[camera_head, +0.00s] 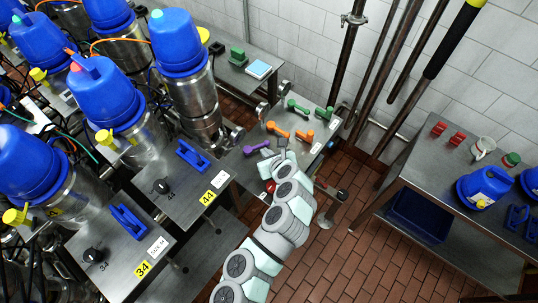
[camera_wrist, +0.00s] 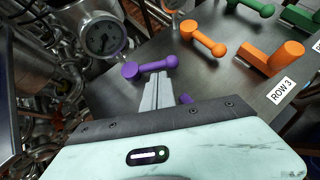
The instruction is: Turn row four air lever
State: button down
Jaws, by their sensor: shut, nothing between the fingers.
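My gripper (camera_wrist: 157,80) is shut and empty in the wrist view, its narrow fingertips close to a purple lever (camera_wrist: 150,66). I cannot tell whether they touch it. A second purple piece (camera_wrist: 185,98) shows just right of the fingers, mostly hidden by my gripper. In the head view the purple lever (camera_head: 256,147) lies left of my gripper (camera_head: 283,151) on the metal table. No row four label is readable on this table, and nothing I can read marks a lever as air.
Orange levers (camera_wrist: 203,40) (camera_wrist: 272,58) and a green lever (camera_wrist: 250,9) stand beyond the purple one. A ROW 3 label (camera_wrist: 283,90) is at the table's edge. A round gauge (camera_wrist: 103,37) stands left. A side table (camera_head: 440,175) is at right; brick floor lies between.

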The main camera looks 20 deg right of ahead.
jog(key=shift+w+f, duration=0.45)
jog(key=shift+w+d+f+n+y+b, duration=0.25)
jog(key=shift+n+y+b, duration=0.25)
jog(key=shift+b, duration=0.7)
jog(key=shift+w+d+b, duration=0.1)
jog(key=shift+d+b, duration=0.05)
jog(key=shift+b, duration=0.3)
jog(key=shift+w+d+r+n, duration=0.1)
jog(key=shift+w+r+n, duration=0.2)
jog(key=shift+w, duration=0.05)
